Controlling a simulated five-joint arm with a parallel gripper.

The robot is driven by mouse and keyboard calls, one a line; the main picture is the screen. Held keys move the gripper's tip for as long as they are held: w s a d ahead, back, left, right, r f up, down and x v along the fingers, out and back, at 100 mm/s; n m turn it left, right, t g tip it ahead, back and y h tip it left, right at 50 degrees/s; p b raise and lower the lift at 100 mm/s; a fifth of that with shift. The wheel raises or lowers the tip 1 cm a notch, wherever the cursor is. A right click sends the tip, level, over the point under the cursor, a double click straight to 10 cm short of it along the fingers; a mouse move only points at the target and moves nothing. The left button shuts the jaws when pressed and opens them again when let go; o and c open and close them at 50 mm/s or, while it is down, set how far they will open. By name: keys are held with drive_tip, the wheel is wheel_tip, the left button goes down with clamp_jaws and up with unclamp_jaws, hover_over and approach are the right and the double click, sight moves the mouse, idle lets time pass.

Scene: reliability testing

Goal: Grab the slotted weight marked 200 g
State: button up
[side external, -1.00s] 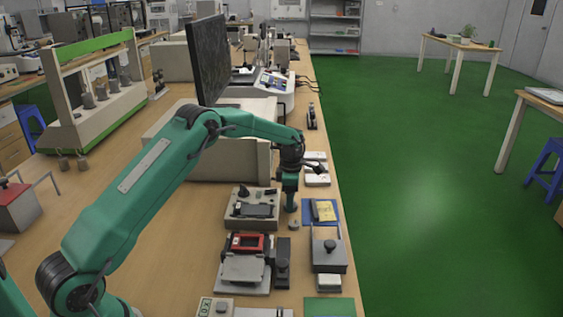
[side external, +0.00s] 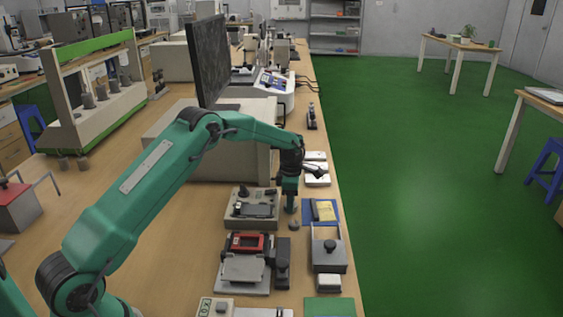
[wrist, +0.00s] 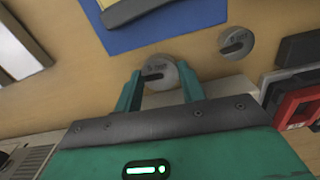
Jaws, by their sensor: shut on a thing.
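In the wrist view, a round grey slotted weight (wrist: 158,72) sits between the two green fingers of my gripper (wrist: 161,76). The gripper is shut on this weight. Its face carries small marking that is too blurred to read for certain. A second, smaller-looking grey slotted weight (wrist: 236,43) lies apart on the bench, to the right in the wrist view. In the side view my gripper (side external: 291,209) points down at the bench, and one grey weight (side external: 294,225) shows just in front of it. The held weight is hard to make out there.
A blue mat (side external: 335,219) with a yellow item lies right of my gripper. A grey fixture (side external: 265,222) stands to the left, and a device with a red frame (side external: 262,243) is nearer. A grey block (side external: 328,262) is by the bench edge. Free room around is narrow.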

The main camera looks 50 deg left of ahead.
drive_tip(key=shift+r, duration=0.1)
drive_tip(key=shift+r, duration=0.4)
wheel_tip(320, 180, up, 3)
drive_tip(key=s+d+r, duration=0.4)
drive_tip(key=d+r, duration=0.3)
drive_tip(key=d, duration=0.4)
drive_tip(key=shift+s, duration=0.1)
drive_tip(key=shift+r, duration=0.1)
